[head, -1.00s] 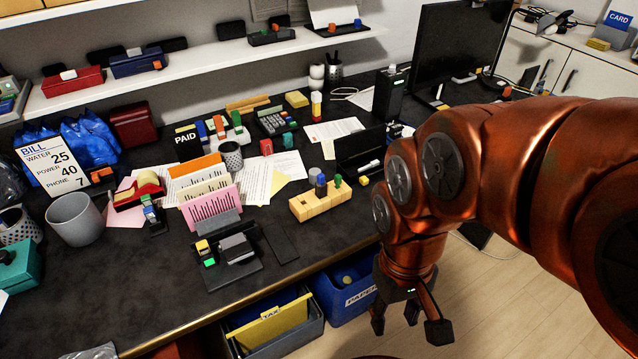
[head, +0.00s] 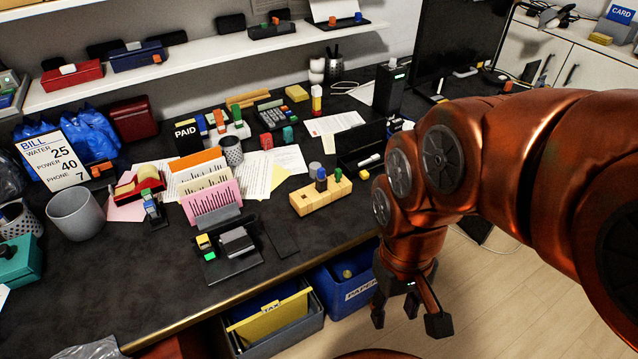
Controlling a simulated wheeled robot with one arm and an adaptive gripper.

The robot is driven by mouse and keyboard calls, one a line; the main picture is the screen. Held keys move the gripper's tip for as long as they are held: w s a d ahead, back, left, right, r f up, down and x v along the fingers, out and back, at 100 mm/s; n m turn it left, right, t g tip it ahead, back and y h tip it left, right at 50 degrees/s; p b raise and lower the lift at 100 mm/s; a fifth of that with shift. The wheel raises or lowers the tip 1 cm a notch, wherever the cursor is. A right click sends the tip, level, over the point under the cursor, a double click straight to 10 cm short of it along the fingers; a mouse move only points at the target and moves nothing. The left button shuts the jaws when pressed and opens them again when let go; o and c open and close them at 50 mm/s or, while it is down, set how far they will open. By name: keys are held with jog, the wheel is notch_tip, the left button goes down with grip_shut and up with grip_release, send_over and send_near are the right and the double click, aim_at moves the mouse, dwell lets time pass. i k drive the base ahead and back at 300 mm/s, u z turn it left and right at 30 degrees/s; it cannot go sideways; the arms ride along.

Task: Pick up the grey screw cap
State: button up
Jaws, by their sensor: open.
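A small grey round piece (head: 315,169) stands on the dark desk just behind the wooden block; it looks like the grey screw cap, but it is too small to be sure. The wooden block (head: 308,203) holds a blue peg (head: 321,181) and a green peg (head: 337,174), and partly screens the space behind it. My gripper (head: 408,318) hangs open and empty, fingers down, off the front edge of the desk, to the right of and lower in the picture than the block. It touches nothing that I can see.
Card holders (head: 212,200), a black stand (head: 232,262) and a grey bin (head: 76,214) occupy the left of the desk (head: 130,270). A black tray (head: 358,150) lies right of the grey piece. A blue paper box (head: 345,288) sits below the front edge.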

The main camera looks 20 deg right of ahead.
aim_at(314, 166)
jog(key=u, duration=0.4)
jog(key=i, duration=0.35)
jog(key=u, duration=0.75)
